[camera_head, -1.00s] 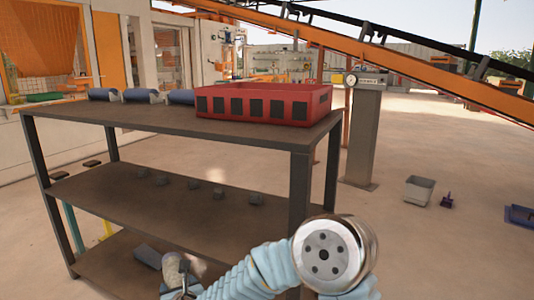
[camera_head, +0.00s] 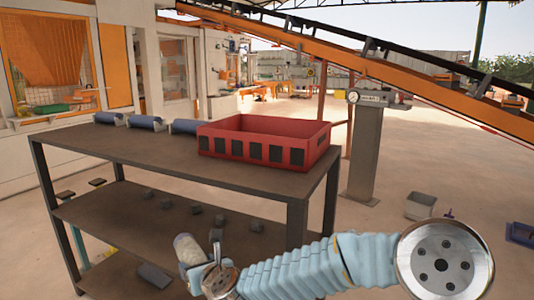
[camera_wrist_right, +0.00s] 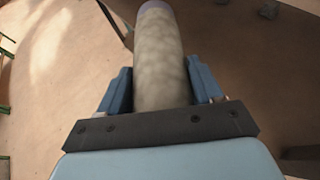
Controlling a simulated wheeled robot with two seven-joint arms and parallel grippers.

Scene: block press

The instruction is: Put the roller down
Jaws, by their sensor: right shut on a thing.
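The roller (camera_wrist_right: 160,60) is a beige, mottled cylinder with a bluish-purple end. In the right wrist view it lies between the two blue fingers of my right gripper (camera_wrist_right: 160,88), which is shut on it. In the head view the roller (camera_head: 186,250) shows as a pale cylinder at the bottom, with my right gripper (camera_head: 212,268) at its near end. Both are in front of the table's lower shelves and below the top. A dark metal table (camera_head: 120,153) stands ahead. My left gripper is not in view.
Several blue rollers (camera_head: 145,122) lie in a row along the table top's back left. A red crate (camera_head: 265,145) stands at its right end. The near tabletop is clear. Several small dark blocks (camera_head: 195,209) lie on the middle shelf. A gauge post (camera_head: 366,150) stands at right.

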